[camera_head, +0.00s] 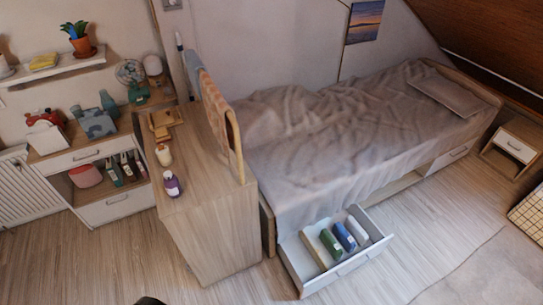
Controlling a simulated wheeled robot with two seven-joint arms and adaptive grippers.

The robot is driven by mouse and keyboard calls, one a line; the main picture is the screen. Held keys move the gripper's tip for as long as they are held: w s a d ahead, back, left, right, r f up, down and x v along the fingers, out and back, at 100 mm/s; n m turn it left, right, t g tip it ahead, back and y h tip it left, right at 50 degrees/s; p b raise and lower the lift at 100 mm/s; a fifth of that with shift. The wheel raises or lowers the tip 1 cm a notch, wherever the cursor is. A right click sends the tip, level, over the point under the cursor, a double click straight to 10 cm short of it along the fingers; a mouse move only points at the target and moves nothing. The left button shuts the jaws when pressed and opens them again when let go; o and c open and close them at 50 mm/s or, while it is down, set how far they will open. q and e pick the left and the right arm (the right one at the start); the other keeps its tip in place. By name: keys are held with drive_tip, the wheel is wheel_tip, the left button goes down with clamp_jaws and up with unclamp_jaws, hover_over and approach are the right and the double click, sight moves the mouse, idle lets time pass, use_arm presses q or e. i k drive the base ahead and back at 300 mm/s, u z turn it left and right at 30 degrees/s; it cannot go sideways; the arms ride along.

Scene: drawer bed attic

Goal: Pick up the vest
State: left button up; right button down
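I cannot pick out a vest for certain. A wooden rack on the tall wooden cabinet (215,215) carries a grey-blue cloth (193,72) at its far end and an orange-brown cloth (232,132) at its near end. The open drawer (337,268) under the bed holds several items, among them a green one (330,243) and a blue one (344,237); they are too small to tell what they are. A small dark shape shows at the bottom edge, too cut off to identify. Neither gripper can be made out.
The bed (330,140) fills the middle, with a rumpled cover. A low shelf unit (110,205) with several objects stands left of the cabinet. A nightstand (514,148) is at the right. The floor (90,265) is clear at front left, and a rug (480,265) lies front right.

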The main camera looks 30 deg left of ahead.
sight(45, 139)
drive_tip(key=u, duration=2.7)
